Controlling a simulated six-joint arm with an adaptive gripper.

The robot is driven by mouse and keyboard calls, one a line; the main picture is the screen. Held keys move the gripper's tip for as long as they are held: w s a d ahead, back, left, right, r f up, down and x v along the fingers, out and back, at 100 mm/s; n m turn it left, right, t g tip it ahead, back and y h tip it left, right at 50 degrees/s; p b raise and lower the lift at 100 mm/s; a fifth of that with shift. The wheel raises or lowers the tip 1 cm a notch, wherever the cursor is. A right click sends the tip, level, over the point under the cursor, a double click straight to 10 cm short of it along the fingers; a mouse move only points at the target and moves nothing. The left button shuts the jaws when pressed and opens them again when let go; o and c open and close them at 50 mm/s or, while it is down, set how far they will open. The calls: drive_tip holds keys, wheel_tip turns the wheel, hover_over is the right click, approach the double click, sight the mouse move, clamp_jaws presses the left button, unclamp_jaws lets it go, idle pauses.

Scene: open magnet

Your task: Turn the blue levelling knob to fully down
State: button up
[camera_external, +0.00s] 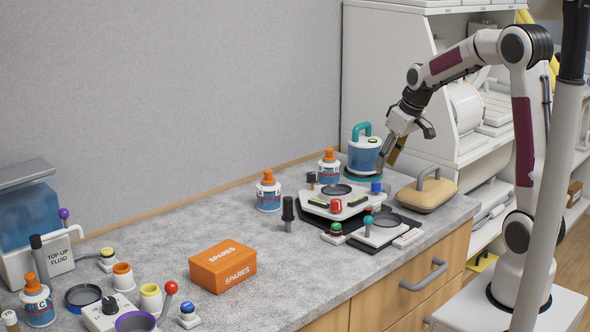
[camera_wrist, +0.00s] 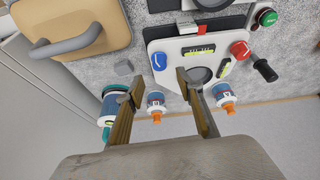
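The blue levelling knob (camera_external: 376,187) sits on the right back corner of a white levelling plate (camera_external: 318,205). It also shows in the wrist view (camera_wrist: 159,61), just beyond the gap between my fingertips. A red knob (camera_external: 336,205) is on the plate's front corner, and it shows in the wrist view (camera_wrist: 239,48) too. My gripper (camera_wrist: 161,77) is open and empty, with its fingers wide apart. In the external view my gripper (camera_external: 391,152) hangs above and behind the blue knob, apart from it.
A tan block with a grey handle (camera_external: 427,192) stands right of the plate. A blue jar with a teal handle (camera_external: 364,152) stands behind it. Bottles with orange caps (camera_external: 268,191) are at the left, and a black-handled lever (camera_external: 288,211) stands near the plate's left side.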

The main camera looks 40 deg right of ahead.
sight(376, 182)
drive_tip(key=shift+x, duration=3.65)
clamp_jaws()
